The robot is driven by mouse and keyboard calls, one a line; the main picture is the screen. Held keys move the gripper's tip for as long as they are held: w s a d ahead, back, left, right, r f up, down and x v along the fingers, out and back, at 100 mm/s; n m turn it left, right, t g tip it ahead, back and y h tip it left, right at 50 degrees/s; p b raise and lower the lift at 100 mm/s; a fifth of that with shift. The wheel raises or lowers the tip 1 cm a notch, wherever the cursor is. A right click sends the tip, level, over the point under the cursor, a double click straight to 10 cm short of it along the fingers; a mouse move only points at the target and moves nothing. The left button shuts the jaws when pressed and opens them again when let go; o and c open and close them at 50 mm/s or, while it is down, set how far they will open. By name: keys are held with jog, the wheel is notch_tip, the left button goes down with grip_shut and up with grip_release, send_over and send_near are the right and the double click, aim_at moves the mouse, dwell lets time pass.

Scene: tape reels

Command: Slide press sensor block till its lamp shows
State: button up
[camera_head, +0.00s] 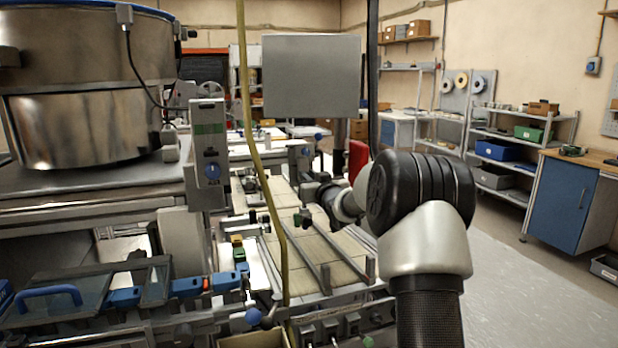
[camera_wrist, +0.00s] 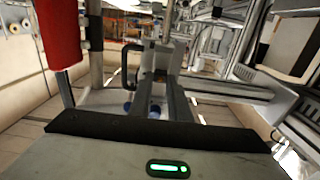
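My gripper (camera_wrist: 161,82) reaches over the tiled conveyor bed in the wrist view, its two dark fingers running forward from the body with the green light. A grey block with a dark looped cable (camera_wrist: 128,66) is just beyond the fingertips; it may be the sensor block. I cannot tell whether the fingers touch it, and I see no lit lamp on it. The gripper's fingers are too small to read there.
Metal rails (camera_head: 312,258) run along the conveyor bed. A large steel bowl (camera_head: 85,125) and a grey control box with a blue knob (camera_head: 210,150) are at left. A red cylinder (camera_wrist: 60,35) hangs close at left in the wrist view. Open floor (camera_head: 530,300) lies at right.

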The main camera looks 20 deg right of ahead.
grip_shut()
notch_tip(320, 180, down, 2)
jog(key=shift+s+f+b, duration=0.15)
jog(key=shift+f+b, duration=0.1)
jog(key=shift+b, duration=0.8)
jog(key=o, duration=0.6)
grip_release()
jog(key=s, duration=1.7)
jog(key=shift+s, duration=0.25)
